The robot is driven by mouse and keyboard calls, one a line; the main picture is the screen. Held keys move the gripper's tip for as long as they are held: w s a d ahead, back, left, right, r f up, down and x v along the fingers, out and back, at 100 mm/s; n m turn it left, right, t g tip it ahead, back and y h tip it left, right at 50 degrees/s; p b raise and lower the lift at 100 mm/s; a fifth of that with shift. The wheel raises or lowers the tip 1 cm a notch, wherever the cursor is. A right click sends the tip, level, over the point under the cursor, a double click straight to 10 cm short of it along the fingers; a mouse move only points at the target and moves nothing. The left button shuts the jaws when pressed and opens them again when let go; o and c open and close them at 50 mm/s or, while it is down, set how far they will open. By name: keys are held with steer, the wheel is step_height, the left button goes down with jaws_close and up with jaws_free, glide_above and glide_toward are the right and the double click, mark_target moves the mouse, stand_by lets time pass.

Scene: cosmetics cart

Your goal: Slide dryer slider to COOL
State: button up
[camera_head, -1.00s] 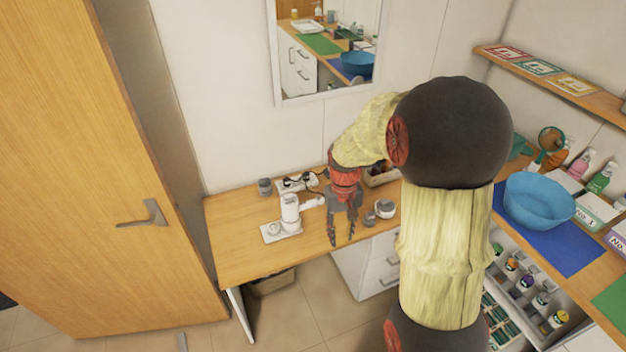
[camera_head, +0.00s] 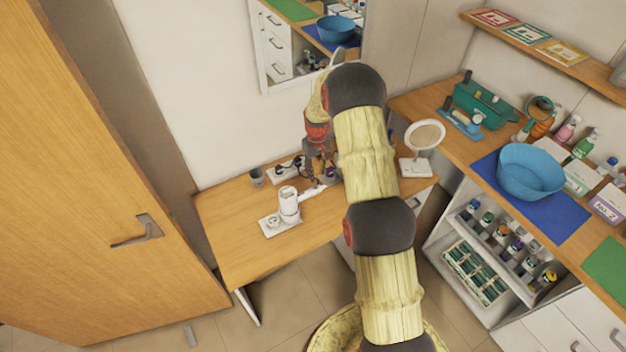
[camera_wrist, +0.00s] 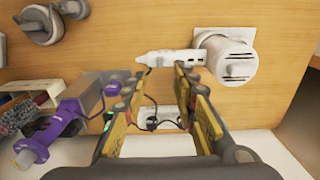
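The white hair dryer (camera_head: 289,205) rests on a white base at the middle of the wooden desk, its slim part extending right. In the wrist view the dryer (camera_wrist: 230,62) shows its round vented body at upper right. Its slim handle (camera_wrist: 160,59) points left, with small dark marks along its side. I cannot read the slider's setting. My gripper (camera_wrist: 161,76) is open and empty, its two fingers apart and the handle showing just beyond their tips. Contact cannot be told. In the head view my gripper (camera_head: 322,172) is near the handle's right end, partly hidden by my arm.
A power strip (camera_head: 277,176) with black plugs lies behind the dryer. A purple tool (camera_wrist: 72,116) lies left of my fingers. A white table mirror (camera_head: 424,137) stands right. The front of the desk is clear.

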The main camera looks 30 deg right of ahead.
mark_target(316, 186)
step_height(316, 186, down, 8)
steer(key=shift+w+r+p, duration=0.15)
steer(key=shift+r+p, duration=0.1)
steer(key=shift+p, duration=0.05)
steer(key=shift+c, duration=0.3)
jaws_close()
stand_by(0.7)
